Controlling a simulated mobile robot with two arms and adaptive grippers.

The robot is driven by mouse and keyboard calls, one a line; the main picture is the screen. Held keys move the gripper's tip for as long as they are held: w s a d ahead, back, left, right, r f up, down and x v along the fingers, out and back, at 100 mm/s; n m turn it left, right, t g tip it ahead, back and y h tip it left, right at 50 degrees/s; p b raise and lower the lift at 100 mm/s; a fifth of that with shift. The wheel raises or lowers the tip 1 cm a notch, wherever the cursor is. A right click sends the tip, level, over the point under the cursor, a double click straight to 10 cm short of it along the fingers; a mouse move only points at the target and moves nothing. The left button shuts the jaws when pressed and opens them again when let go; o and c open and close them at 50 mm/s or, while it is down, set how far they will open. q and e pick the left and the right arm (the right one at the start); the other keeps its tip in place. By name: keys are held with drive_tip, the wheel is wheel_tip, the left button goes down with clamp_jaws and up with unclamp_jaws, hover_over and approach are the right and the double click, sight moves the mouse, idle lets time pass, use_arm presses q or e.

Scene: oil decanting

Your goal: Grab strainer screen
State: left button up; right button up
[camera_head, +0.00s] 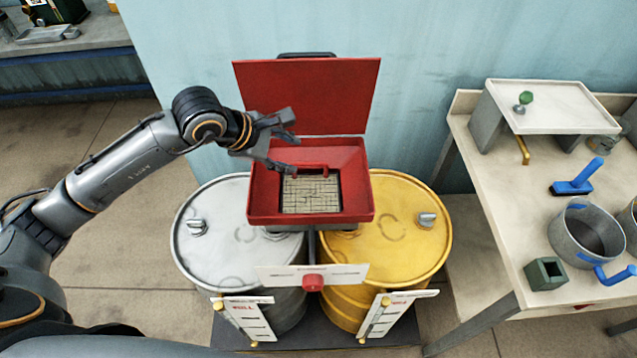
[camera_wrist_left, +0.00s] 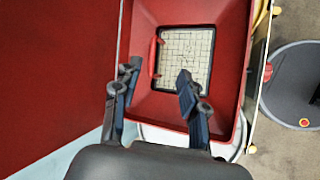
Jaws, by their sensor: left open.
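The strainer screen (camera_head: 311,196) is a pale square grid lying in the bottom of a red open box (camera_head: 258,205). A red bar handle (camera_head: 305,169) runs along its back edge in the head view. In the left wrist view the screen (camera_wrist_left: 187,52) lies beyond the fingers, with its red handle (camera_wrist_left: 154,56) at its left edge. My left gripper (camera_head: 282,143) is open and empty, above the back left of the box. In the left wrist view, its fingertips (camera_wrist_left: 157,72) are spread to either side of the handle's line, apparently above it. My right gripper is not in view.
The box's red lid (camera_head: 308,97) stands open behind it. The box sits over a silver drum (camera_head: 215,240) and a yellow drum (camera_head: 405,245). A table (camera_head: 485,170) on the right holds a pot (camera_head: 572,240), a blue brush (camera_head: 575,183) and a small green square container (camera_head: 545,273).

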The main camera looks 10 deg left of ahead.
use_arm(q)
drive_tip(key=w+a+f+y, duration=0.1)
drive_tip(key=p, duration=0.2)
approach(313, 163)
wheel_tip(313, 163, down, 3)
drive_tip(key=w, duration=0.2)
drive_tip(key=shift+d+f+p, duration=0.45)
drive_tip(key=shift+d+p, duration=0.05)
drive_tip(key=shift+d, duration=0.05)
drive_tip(key=p+x, duration=0.2)
drive_tip(key=x, duration=0.2)
drive_tip(key=shift+w+d, duration=0.1)
drive_tip(key=shift+d, duration=0.15)
drive_tip(key=shift+w+f, duration=0.15)
drive_tip(key=shift+f, duration=0.1)
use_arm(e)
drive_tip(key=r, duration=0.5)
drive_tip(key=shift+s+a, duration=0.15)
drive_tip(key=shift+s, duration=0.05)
use_arm(q)
drive_tip(key=shift+c, duration=0.3)
clamp_jaws()
